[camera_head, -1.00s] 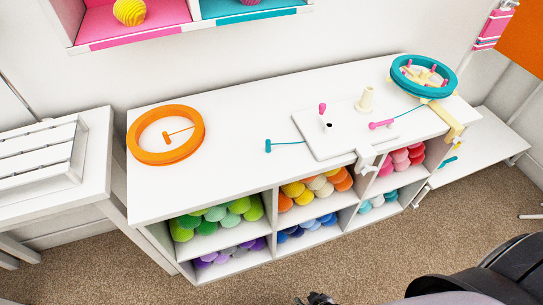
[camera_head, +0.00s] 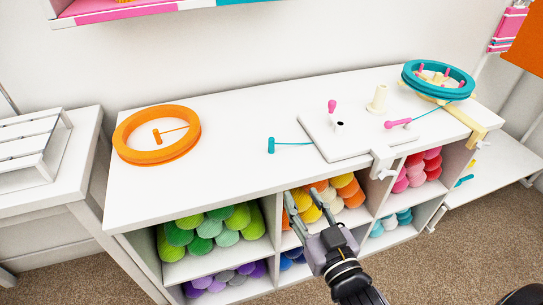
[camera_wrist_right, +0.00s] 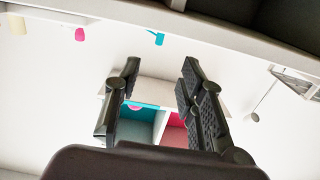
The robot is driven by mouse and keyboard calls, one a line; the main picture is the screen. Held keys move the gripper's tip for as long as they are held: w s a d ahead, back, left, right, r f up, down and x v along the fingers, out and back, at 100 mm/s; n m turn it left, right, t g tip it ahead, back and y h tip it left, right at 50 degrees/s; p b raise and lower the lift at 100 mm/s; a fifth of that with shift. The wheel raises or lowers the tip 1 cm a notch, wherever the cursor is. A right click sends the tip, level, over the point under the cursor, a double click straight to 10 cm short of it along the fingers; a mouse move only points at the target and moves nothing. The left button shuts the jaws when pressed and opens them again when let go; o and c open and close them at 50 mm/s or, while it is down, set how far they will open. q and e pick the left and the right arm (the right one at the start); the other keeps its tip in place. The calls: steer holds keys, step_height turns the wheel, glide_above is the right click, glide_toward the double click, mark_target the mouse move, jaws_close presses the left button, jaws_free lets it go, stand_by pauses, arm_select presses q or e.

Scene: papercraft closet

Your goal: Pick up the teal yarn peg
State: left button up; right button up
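The teal yarn peg (camera_head: 271,146) is on the white top of the cabinet, left of the white board (camera_head: 360,146). A thin teal strand runs from it to the board. In the right wrist view the peg (camera_wrist_right: 159,38) shows small, past the fingertips. My right gripper (camera_head: 302,198) is in front of the cabinet, below the top's front edge and apart from the peg. Its two fingers are spread and empty, as the right wrist view (camera_wrist_right: 160,76) also shows. My left gripper is out of view.
An orange ring (camera_head: 124,148) lies on the cabinet top (camera_head: 225,130) at left, and a teal wheel (camera_head: 440,92) at right. Pink and cream pegs stand at the board. Yarn balls fill the cubbies below. The top's front edge lies between my gripper and the peg.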

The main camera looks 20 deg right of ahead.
steer(key=r, duration=0.1)
steer(key=b, duration=0.2)
glide_toward(273, 142)
steer(key=w, duration=0.2)
steer(key=shift+w+d+f, duration=0.1)
steer(key=shift+w+d, duration=0.1)
steer(key=shift+w, duration=0.6)
steer(key=w, duration=0.5)
steer(key=shift+a+f+b, duration=0.1)
steer(key=shift+a+b, duration=0.25)
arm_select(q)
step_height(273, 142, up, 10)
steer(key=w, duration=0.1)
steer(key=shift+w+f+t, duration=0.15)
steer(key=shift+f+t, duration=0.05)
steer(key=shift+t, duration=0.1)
arm_select(e)
steer(key=c, duration=0.8)
